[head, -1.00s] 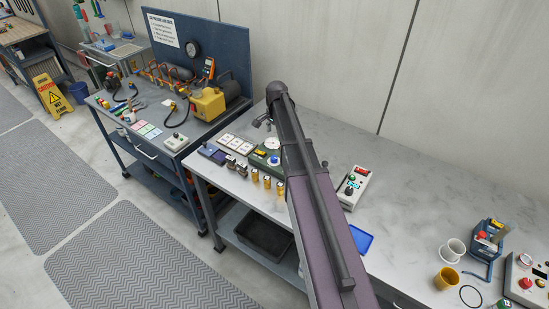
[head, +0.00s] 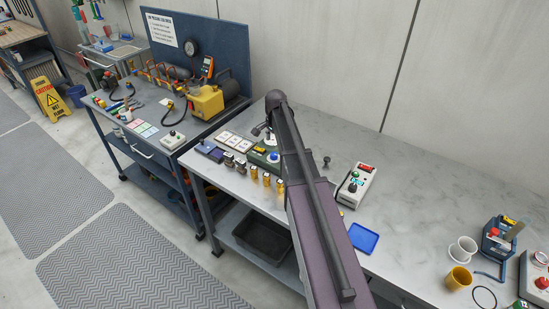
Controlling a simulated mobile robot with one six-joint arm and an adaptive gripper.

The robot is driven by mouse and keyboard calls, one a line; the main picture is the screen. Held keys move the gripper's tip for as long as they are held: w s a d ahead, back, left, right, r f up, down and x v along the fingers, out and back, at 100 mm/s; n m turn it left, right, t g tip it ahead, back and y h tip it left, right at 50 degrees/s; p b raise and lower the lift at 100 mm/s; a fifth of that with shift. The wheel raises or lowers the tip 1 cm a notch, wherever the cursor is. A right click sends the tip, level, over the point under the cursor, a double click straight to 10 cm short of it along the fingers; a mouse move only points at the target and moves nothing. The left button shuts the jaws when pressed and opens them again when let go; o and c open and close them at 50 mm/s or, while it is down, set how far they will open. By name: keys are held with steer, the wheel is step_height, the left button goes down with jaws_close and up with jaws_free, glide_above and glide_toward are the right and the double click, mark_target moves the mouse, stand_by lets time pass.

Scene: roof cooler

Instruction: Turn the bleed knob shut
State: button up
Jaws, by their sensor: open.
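The bleed knob cannot be picked out for sure. A green device (head: 259,155) with a blue knob (head: 273,157) stands on the pale bench, left of my arm. A small dark knob-like piece (head: 326,161) stands on the bench right of my arm. On the left bench is a blue panel with a round gauge, pipes and a yellow pump (head: 206,101). My gripper (head: 259,130) shows only as a small grey part beside the arm's upper end, above the green device. It looks open and empty; the arm hides most of it.
A grey box (head: 355,186) with a red display and a blue tray (head: 363,237) lie right of my arm. Several small brass and dark parts line the bench's front edge. The bench's middle right is clear.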

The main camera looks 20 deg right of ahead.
mark_target(274, 154)
steer(key=shift+w+f+b, duration=0.15)
steer(key=shift+f+b, duration=2.85)
steer(key=shift+f, duration=0.25)
jaws_close()
